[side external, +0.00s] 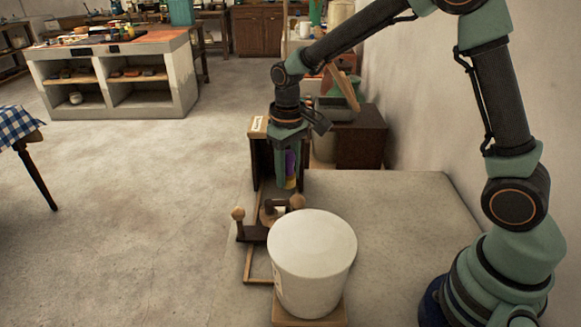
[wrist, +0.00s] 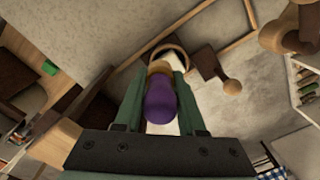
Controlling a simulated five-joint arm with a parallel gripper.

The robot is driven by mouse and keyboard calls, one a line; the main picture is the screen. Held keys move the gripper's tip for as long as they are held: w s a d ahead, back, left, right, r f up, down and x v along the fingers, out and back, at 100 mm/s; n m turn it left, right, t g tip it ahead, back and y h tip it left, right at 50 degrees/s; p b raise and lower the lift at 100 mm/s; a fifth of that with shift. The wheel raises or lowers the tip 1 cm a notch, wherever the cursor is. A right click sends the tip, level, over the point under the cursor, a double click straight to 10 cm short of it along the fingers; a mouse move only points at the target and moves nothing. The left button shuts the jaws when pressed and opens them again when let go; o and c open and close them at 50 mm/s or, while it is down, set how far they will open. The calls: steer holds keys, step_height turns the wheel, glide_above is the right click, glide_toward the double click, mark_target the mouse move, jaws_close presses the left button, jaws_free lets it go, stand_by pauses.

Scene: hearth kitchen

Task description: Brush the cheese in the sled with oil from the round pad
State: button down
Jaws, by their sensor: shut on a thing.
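My gripper (side external: 287,182) points down and is shut on a brush with a purple handle (wrist: 160,103); purple also shows between the fingers in the side view (side external: 290,162). A tan part of the brush shows past the handle in the wrist view; its tip is hard to make out. Below the gripper in the side view is a dark wooden sled-like piece (side external: 250,233) with round pale knobs. A pale thing within it may be the cheese, partly hidden by the white tub. A tan ring shows beyond the brush in the wrist view. I cannot make out the round oil pad for certain.
A large white lidded tub (side external: 312,250) stands in front of the sled and blocks part of it. A dark wooden stand (side external: 263,165) rises close behind my gripper. Grey bench top (side external: 400,215) is clear to the right.

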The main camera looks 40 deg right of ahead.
mark_target(288, 186)
steer(key=shift+f, duration=2)
steer(key=shift+w+a+f, duration=0.1)
steer(key=shift+a+f, duration=0.05)
steer(key=shift+f, duration=0.65)
steer(key=shift+w+a, duration=0.55)
steer(key=shift+w, duration=0.05)
steer(key=shift+w+a, duration=1.4)
steer(key=shift+s+d, duration=2.15)
steer(key=shift+w+a, duration=2.2)
steer(key=shift+a, duration=0.05)
steer(key=shift+s+d, duration=2.2)
steer(key=shift+r, duration=4)
